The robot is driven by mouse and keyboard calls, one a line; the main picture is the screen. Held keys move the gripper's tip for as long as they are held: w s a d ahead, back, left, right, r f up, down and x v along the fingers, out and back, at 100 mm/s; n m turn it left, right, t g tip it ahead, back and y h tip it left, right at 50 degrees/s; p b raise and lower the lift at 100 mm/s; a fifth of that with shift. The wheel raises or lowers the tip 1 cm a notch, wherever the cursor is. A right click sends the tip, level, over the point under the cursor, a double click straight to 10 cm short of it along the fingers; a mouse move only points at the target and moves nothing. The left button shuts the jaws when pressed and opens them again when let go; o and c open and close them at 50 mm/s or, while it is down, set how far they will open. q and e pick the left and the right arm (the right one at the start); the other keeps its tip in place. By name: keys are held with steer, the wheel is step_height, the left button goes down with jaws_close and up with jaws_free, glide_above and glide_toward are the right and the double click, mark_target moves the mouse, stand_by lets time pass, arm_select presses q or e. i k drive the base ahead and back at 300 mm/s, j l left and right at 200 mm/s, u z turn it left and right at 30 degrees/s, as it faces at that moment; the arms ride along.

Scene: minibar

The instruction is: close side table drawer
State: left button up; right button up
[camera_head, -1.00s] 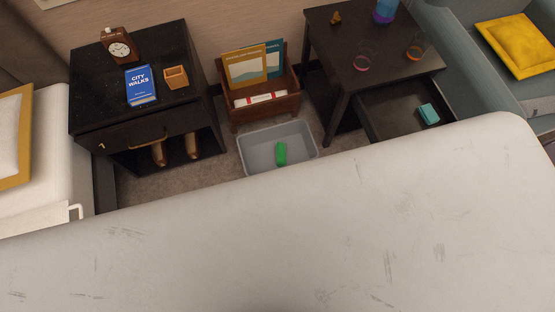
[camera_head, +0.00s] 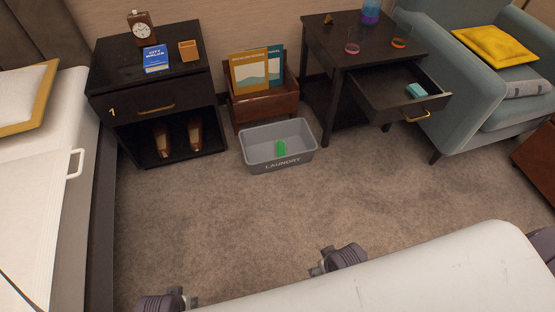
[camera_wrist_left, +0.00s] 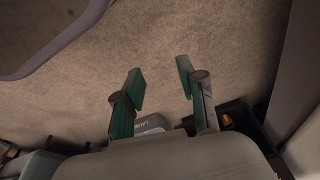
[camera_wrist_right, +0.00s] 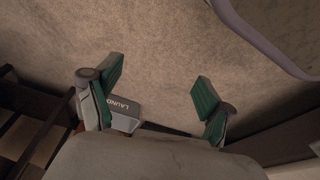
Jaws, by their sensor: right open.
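The dark side table (camera_head: 372,48) stands at the upper right in the head view. Its drawer (camera_head: 378,103) is pulled out toward the front, with a brass handle (camera_head: 416,118) on its front. A small teal box (camera_head: 416,90) lies inside the drawer. My left gripper (camera_wrist_left: 161,82) is open and empty in the left wrist view, over carpet. My right gripper (camera_wrist_right: 158,85) is open and empty in the right wrist view, also over carpet.
A grey laundry bin (camera_head: 279,162) stands left of the side table, before a magazine rack (camera_head: 262,108). A black nightstand (camera_head: 185,90) is further left, beside a bed (camera_head: 45,190). A blue-grey armchair (camera_head: 470,90) stands close right of the drawer. The carpet (camera_head: 290,215) in front is clear.

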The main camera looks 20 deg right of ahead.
mark_target(380, 91)
steer(key=z, duration=0.5)
steer(key=l+z, duration=0.15)
steer(key=z, duration=0.3)
steer(key=l+z, duration=0.1)
steer(key=z, duration=0.4)
